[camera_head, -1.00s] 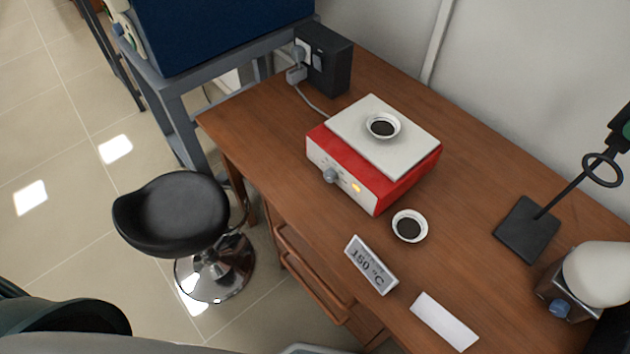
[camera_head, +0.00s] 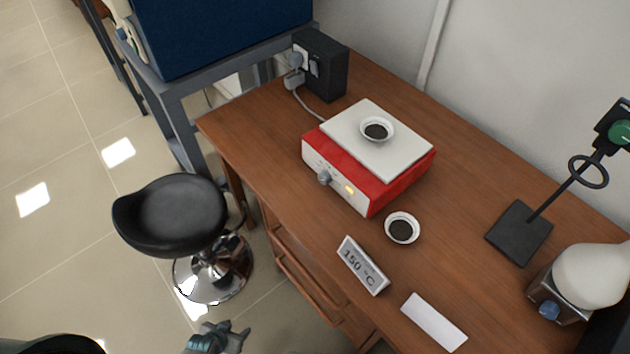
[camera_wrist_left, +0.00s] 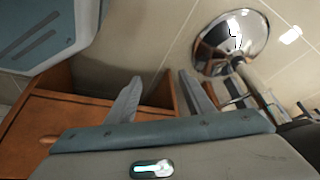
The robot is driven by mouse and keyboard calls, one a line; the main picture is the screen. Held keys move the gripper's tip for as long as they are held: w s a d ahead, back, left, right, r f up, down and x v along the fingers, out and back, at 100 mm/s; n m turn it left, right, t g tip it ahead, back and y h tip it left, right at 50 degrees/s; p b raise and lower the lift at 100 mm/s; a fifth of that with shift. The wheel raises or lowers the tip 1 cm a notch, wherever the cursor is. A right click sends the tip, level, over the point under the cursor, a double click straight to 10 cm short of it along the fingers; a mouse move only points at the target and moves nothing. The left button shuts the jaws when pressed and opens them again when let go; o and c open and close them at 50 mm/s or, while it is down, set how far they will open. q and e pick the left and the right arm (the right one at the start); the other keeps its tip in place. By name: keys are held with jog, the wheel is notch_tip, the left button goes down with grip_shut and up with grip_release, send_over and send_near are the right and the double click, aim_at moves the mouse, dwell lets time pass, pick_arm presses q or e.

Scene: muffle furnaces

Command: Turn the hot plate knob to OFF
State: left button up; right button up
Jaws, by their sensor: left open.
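The red hot plate (camera_head: 402,190) with a white top stands on the wooden desk in the head view. Its grey knob (camera_head: 325,177) is on the white front panel, beside a lit yellow indicator (camera_head: 350,189). A white dish with dark contents (camera_head: 377,130) sits on the hot plate's top. My left gripper (camera_head: 240,333) shows at the bottom of the head view, low in front of the desk and well apart from the knob. In the left wrist view its two fingers (camera_wrist_left: 160,95) are spread with nothing between them. My right gripper is not visible.
A second dish (camera_head: 402,228), a 150 °C sign (camera_head: 362,266) and a white card (camera_head: 434,321) lie along the desk's front. A black stool (camera_head: 175,212) stands left of the desk. A black stand (camera_head: 520,233) and a flask device (camera_head: 585,280) are at right.

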pick_arm(q)
jog(key=w+d+r+m+t+h, duration=0.1)
jog(key=w+r+t, duration=0.1)
jog(key=w+r, duration=0.95)
jog(key=w+d+r+m+t+h, duration=0.1)
jog(key=w+d+r+m+h, duration=0.2)
jog(key=r, duration=1.4)
jog(key=w+d+r+m+t+h+p, duration=0.1)
jog(key=d+r, duration=0.7)
jog(key=r, duration=0.9)
jog(key=w+m+t+h, duration=0.1)
jog(key=w+m+h, duration=0.1)
jog(key=w+h, duration=0.1)
jog(key=shift+w+d+r, duration=0.25)
jog(key=shift+w, duration=0.65)
jog(key=p, duration=0.4)
send_near(321, 180)
jog(key=x, duration=0.6)
jog(key=shift+w+d+f, duration=0.1)
jog(key=shift+w+d, duration=0.1)
jog(key=shift+d, duration=0.05)
jog(key=shift+w+d+f, duration=0.3)
jog(key=shift+w+d, duration=0.15)
jog(key=shift+w, duration=0.05)
jog(key=shift+c, duration=0.6)
